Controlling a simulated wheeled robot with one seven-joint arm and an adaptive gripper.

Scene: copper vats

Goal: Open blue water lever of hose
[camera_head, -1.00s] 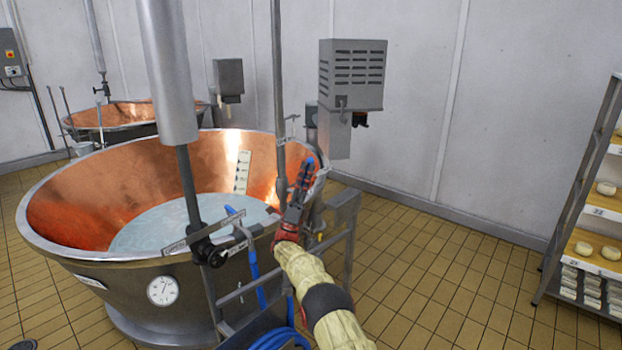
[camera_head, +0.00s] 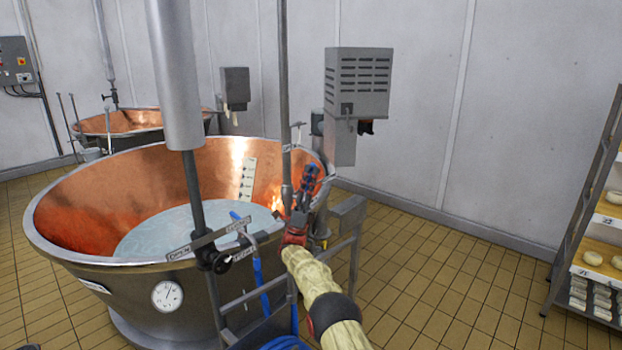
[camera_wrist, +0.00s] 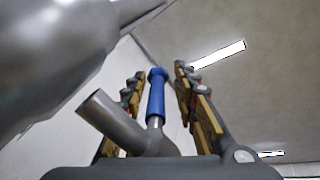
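The blue water lever (camera_wrist: 156,95) stands upright on a grey metal pipe fitting (camera_wrist: 112,120) in the wrist view. My gripper (camera_wrist: 160,71) has one finger on each side of the lever, with a visible gap on both sides, so it is open around it. In the head view my gripper (camera_head: 307,183) is at the right rim of the near copper vat, by a vertical pipe. The blue hose (camera_head: 257,272) hangs at the vat's near right side.
The copper vat (camera_head: 90,192) holds pale liquid, with a thick grey column (camera_head: 174,75) above it. A metal frame (camera_head: 349,212) stands just right of my gripper. A grey vented box (camera_head: 357,82) is behind. Shelves with cheeses (camera_head: 590,235) are far right; the tiled floor between is clear.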

